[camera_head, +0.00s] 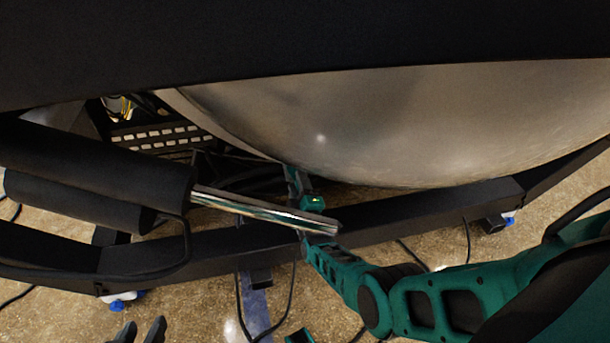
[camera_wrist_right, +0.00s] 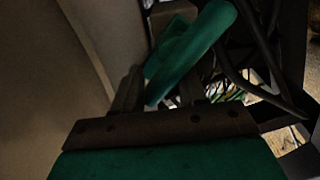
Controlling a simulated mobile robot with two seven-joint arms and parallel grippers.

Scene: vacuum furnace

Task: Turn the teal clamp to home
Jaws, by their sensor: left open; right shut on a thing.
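The teal clamp (camera_wrist_right: 190,52) shows in the right wrist view as a teal, rounded bar running diagonally up to the right. My right gripper (camera_wrist_right: 158,90) is shut on it, with a dark finger on either side of its lower end. In the head view my right arm reaches in from the right, passes behind a chrome rod and ends under the big metal dome. I cannot clearly tell the clamp from my teal wrist there. My left gripper (camera_head: 140,332) is open and empty at the bottom left edge, low over the floor and far from the clamp.
The metal dome (camera_head: 400,120) bulges above my right wrist. The chrome rod (camera_head: 265,212) crosses in front of it. A black frame beam (camera_head: 420,222) runs beneath. Black cables (camera_head: 240,300) hang to the speckled floor. Dark cables also lie right of the clamp in the wrist view.

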